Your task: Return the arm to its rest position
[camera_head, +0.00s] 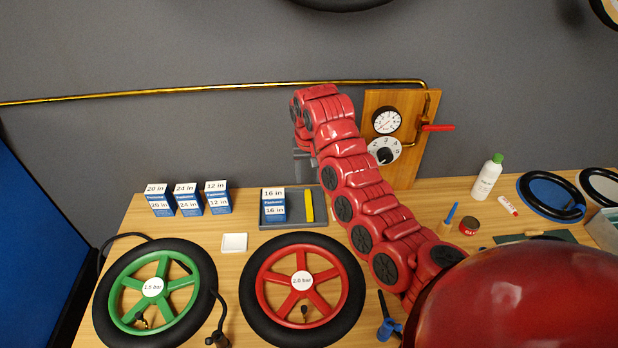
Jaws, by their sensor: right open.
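My right arm, red with black joint covers, reaches up from the bottom right across the middle of the view and bends over at its top. My right gripper (306,168) is a small grey shape below that bend, partly hidden by the arm. It is open, and I see nothing held in it. It appears above the grey tray (291,221), apart from it. My left gripper is not in view.
A green wheel (153,288) and a red wheel (302,282) lie at the front. The tray holds a 16 in box (274,204) and a yellow bar (309,205). A gauge board (401,179) stands behind the arm. A bottle (487,178) stands right.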

